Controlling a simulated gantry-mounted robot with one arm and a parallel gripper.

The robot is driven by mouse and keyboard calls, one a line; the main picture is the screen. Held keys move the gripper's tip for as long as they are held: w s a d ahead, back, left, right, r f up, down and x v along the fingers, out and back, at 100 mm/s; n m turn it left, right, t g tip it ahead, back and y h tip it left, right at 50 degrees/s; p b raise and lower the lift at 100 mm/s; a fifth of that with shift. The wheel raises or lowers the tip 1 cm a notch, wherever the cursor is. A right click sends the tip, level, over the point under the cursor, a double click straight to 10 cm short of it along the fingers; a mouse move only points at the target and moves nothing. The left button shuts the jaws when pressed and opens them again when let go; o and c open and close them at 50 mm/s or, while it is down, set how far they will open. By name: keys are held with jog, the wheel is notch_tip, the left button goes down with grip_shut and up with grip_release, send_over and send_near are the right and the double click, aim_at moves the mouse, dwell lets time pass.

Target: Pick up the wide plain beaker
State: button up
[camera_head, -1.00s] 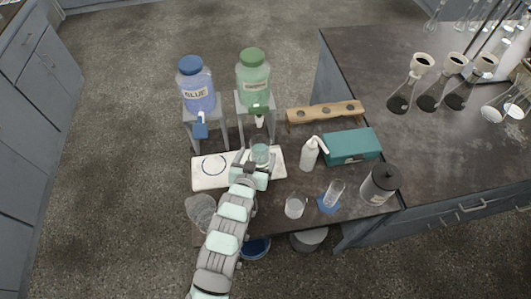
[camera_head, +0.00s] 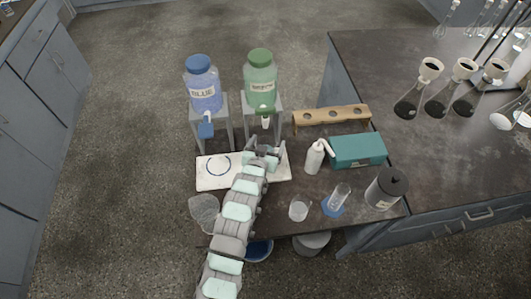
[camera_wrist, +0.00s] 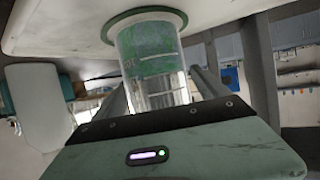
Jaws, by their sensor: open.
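A clear glass beaker (camera_wrist: 155,62) with pale marks stands on a green ring on the white tray (camera_head: 207,180), under the green dispenser. In the wrist view the scene looks upside down, and the beaker lies between my gripper's two fingers (camera_wrist: 160,85). In the head view my gripper (camera_head: 266,151) is open at the tray's right half and largely hides this beaker. A wide clear glass vessel (camera_head: 204,212) is at the table's left front corner, and a smaller beaker (camera_head: 298,208) stands near the front edge. I cannot tell surely which is the wide plain beaker.
Blue (camera_head: 203,92) and green (camera_head: 261,85) dispensers stand behind the tray. The tray's blue ring (camera_head: 218,165) is empty.

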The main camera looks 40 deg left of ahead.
jog(key=shift+c, duration=0.2)
grip_shut()
dwell(0.6)
jog(key=shift+r, duration=0.15)
